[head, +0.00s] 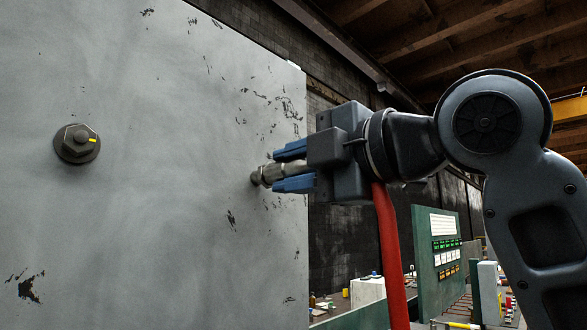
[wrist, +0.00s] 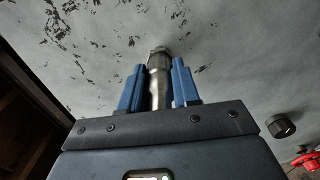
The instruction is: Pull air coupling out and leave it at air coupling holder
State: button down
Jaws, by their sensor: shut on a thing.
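The air coupling (head: 291,169) is a metal cylinder lying between the blue fingers of my gripper (head: 279,170). My gripper is shut on it, with one finger on each side. In the wrist view the coupling (wrist: 158,88) points away from my gripper (wrist: 158,76) toward the grey panel. Its far end meets a darker fitting (head: 257,177) at the panel face; I cannot tell whether the two are still locked together. A red hose (head: 390,255) hangs down below my gripper. I cannot make out the air coupling holder in either view.
The large scuffed grey panel (head: 170,230) stands close in front of my fingertips. A green control cabinet (head: 437,255) stands behind at lower right. In the wrist view a red part (wrist: 308,160) shows at lower right.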

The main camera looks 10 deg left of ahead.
jog(key=shift+s+d, duration=0.1)
jog(key=shift+d, duration=0.05)
dwell(0.3)
jog(key=shift+v, duration=1.9)
